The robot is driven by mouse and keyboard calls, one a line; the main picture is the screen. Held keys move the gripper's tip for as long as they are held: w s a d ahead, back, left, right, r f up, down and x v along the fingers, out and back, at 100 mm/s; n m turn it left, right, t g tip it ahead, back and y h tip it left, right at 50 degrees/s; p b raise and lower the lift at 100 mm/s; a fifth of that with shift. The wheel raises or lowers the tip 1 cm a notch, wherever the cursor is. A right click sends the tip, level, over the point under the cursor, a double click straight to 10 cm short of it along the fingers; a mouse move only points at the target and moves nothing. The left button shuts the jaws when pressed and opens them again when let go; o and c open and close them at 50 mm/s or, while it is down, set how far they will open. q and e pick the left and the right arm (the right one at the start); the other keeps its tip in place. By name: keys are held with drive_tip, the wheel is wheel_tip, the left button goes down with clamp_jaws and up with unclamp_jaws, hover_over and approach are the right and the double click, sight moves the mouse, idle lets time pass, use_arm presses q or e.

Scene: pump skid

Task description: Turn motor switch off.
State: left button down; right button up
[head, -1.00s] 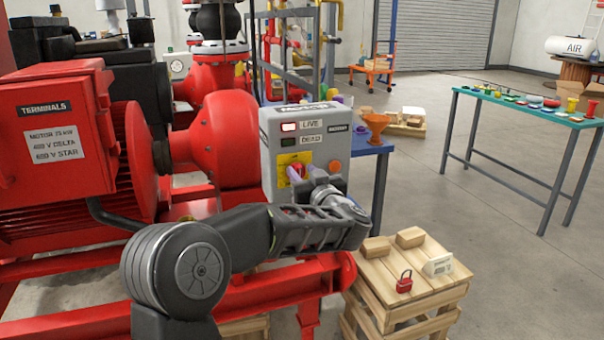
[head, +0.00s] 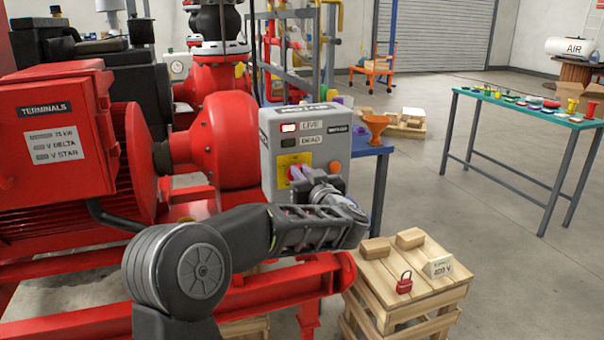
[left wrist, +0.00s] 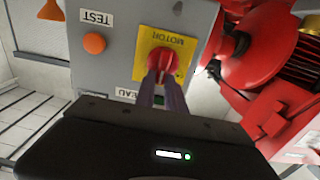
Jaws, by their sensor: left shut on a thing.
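The grey motor control box (head: 283,130) stands on the pump skid, with a LIVE lamp (head: 289,127) lit pale and a DEAD lamp (head: 288,142) dark. Its red rotary motor switch (left wrist: 162,62) sits on a yellow plate (left wrist: 146,40) in the left wrist view. My left gripper (left wrist: 163,76) is shut on the switch knob, its two purple-grey fingers on either side of it. In the head view my left gripper (head: 298,176) covers most of the switch. The knob's exact angle is hard to read. My right gripper is not in view.
An orange test button (head: 335,167) is beside the switch. The red motor (head: 60,200) fills the left. Open floor lies to the right.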

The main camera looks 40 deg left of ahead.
use_arm(q)
drive_tip(key=shift+n, duration=0.5)
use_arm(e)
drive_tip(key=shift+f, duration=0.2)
use_arm(q)
drive_tip(key=n+b, duration=0.3)
drive_tip(key=n, duration=0.1)
drive_tip(key=s+f+n+b, duration=0.1)
drive_tip(key=n+b, duration=0.2)
drive_tip(key=n, duration=0.2)
drive_tip(key=a+f+n+b, duration=0.1)
drive_tip(key=n+b, duration=0.2)
drive_tip(key=n, duration=0.2)
drive_tip(key=shift+s, duration=0.3)
drive_tip(key=shift+f+n+b, duration=0.1)
drive_tip(key=shift+n+b, duration=1.1)
drive_tip(key=shift+n, duration=0.3)
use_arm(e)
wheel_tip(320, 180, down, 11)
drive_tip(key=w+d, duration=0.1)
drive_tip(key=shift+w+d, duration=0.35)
use_arm(q)
drive_tip(key=c, duration=1.4)
unclamp_jaws()
drive_tip(key=shift+a, duration=0.1)
